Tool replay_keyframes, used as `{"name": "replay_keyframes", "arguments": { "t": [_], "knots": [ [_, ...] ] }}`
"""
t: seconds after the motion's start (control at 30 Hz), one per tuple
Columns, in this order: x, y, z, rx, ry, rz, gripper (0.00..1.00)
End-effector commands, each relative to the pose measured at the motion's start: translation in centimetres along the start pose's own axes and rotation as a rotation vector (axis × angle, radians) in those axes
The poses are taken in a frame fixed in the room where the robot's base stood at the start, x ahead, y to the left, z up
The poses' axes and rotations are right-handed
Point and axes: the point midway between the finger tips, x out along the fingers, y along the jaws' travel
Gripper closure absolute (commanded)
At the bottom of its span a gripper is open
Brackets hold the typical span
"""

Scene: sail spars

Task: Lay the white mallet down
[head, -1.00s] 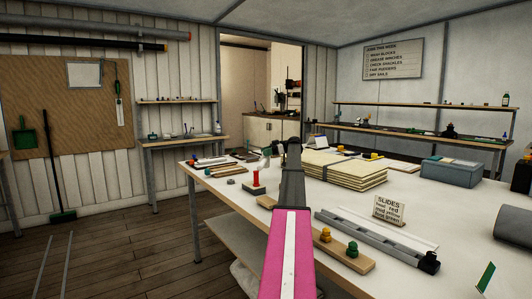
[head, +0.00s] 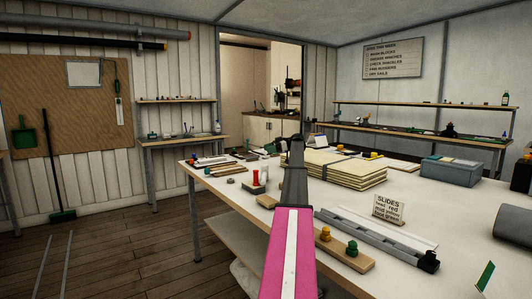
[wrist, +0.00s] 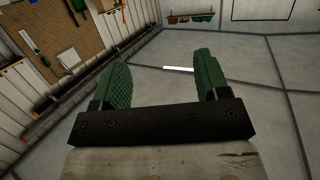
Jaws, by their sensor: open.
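My gripper (wrist: 160,62) is open and empty in the wrist view, with two green pads spread apart and grey ceiling panels behind them. In the head view my gripper (head: 296,142) shows as a dark shape at the end of my pink arm, above the white table (head: 230,198). I cannot pick out the white mallet with certainty. A small pale shape (head: 265,173) stands close beside a red post (head: 256,176) on the table, left of my arm; it is too small to identify. My arm hides part of the table.
A stack of cream boards (head: 345,170) lies right of my gripper. A grey rail (head: 380,238), a slides sign (head: 389,209) and a wooden strip with yellow and green pegs (head: 345,258) lie nearer. A grey-blue box (head: 452,171) stands at the right. Bare tabletop shows between them.

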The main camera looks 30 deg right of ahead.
Motion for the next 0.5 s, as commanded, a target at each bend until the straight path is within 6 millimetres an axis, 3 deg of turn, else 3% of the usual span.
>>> {"name": "replay_keyframes", "arguments": {
  "t": [0.23, 0.5],
  "knots": [
    [-4.3, 0.2, 0.0, 0.0, 0.001, 0.001, 0.32],
    [-5.5, 0.0, 0.0, 0.0, 0.001, 0.001, 0.32]
  ]
}}
